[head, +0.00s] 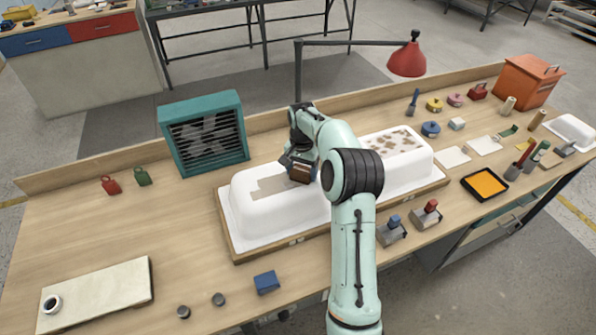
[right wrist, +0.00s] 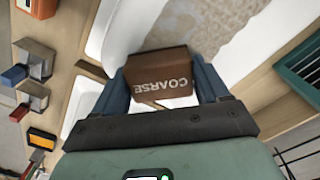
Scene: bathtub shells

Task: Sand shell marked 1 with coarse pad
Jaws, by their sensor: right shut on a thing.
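Two white tub shells lie end to end on a wooden board: the left shell (head: 262,212) has a dull tan patch on top, and the right shell (head: 412,168) has scattered brown patches. I cannot read which is marked 1. My right gripper (head: 299,166) is shut on the brown coarse pad (head: 301,174), at the tan patch of the left shell. In the right wrist view the pad (right wrist: 158,75) reads COARSE and sits between the fingers, over the shell's dull area. Whether it touches is hard to tell. My left gripper is not in view.
A teal fan box (head: 203,133) stands behind the left shell. A blue block (head: 267,282), two handled tools (head: 391,231) and an orange tray (head: 485,184) lie in front and right. The bench's left part is mostly clear.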

